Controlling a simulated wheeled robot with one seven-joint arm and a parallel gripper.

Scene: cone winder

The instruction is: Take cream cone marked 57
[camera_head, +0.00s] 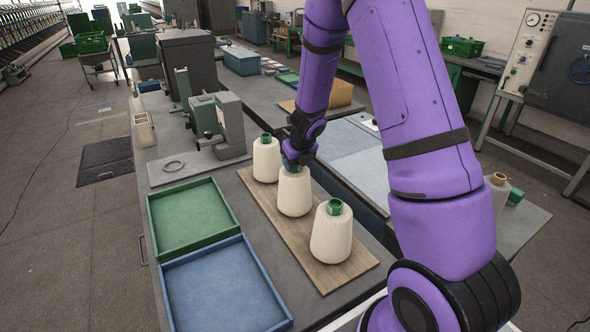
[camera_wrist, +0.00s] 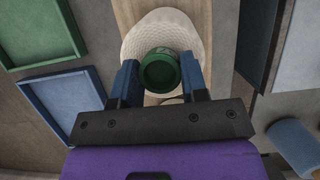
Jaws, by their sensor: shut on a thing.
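Three cream cones with green tops stand upright in a row on a wooden board (camera_head: 338,273). They are the far cone (camera_head: 266,160), the middle cone (camera_head: 294,194) and the near cone (camera_head: 331,237). My gripper (camera_head: 294,166) is at the top of the middle cone. In the wrist view my gripper (camera_wrist: 160,75) has one blue finger on each side of the green top (camera_wrist: 160,70) of the cream cone (camera_wrist: 150,32) and is shut on it. I cannot read any number on the cones. My arm hides part of the middle cone's top.
A green tray (camera_head: 233,205) and a blue tray (camera_head: 283,290) lie left of the board, both empty. A grey machine (camera_head: 232,122) stands behind the green tray. Another cone (camera_head: 497,187) stands at the right, behind my arm. The cones flank my gripper closely.

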